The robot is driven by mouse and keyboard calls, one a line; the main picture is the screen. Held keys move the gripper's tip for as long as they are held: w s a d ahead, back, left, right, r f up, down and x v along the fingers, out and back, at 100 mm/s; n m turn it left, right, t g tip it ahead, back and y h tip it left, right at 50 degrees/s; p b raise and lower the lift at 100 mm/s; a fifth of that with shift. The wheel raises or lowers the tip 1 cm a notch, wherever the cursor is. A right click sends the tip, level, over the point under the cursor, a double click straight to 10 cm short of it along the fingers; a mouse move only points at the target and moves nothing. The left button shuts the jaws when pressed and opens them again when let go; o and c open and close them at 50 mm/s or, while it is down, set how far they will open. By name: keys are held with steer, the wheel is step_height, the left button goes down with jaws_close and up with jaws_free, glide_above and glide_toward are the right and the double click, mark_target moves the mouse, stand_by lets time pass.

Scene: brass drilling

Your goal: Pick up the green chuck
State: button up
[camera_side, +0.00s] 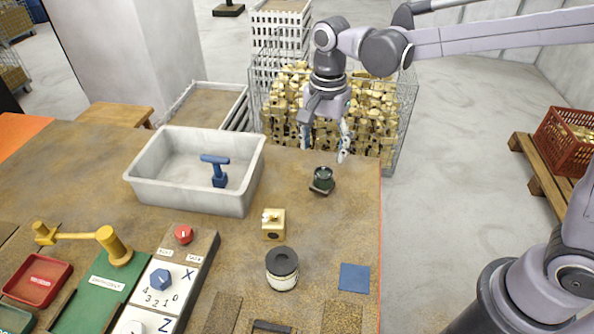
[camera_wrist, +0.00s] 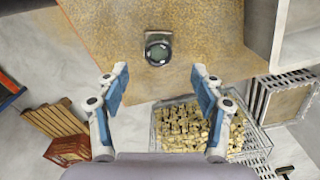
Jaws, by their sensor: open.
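The green chuck (camera_side: 322,179) is a small dark green, round piece on a dark base. It stands on the brown worktable near its back right edge. In the wrist view the chuck (camera_wrist: 157,53) shows from above, a little beyond the fingertips and roughly centred between them. My gripper (camera_side: 325,140) is above and behind the chuck in the side view, pointing down with its fingers apart and nothing between them. The open blue-padded fingers of my gripper (camera_wrist: 160,82) also show in the wrist view. Nothing touches the chuck.
A grey tub (camera_side: 150,185) with a blue T-shaped tool (camera_side: 217,171) stands left of the chuck. A brass block (camera_side: 273,224), a dark-topped cylinder (camera_side: 282,268) and a blue square (camera_side: 355,278) lie in front. A wire cage (camera_side: 405,105) of brass parts stands behind the table.

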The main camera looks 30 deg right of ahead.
mark_target(324, 174)
steer(key=shift+d+f, duration=0.15)
steer(key=shift+f, duration=2.1)
steer(key=shift+d+f, duration=0.15)
steer(key=shift+f, duration=2.05)
jaws_close()
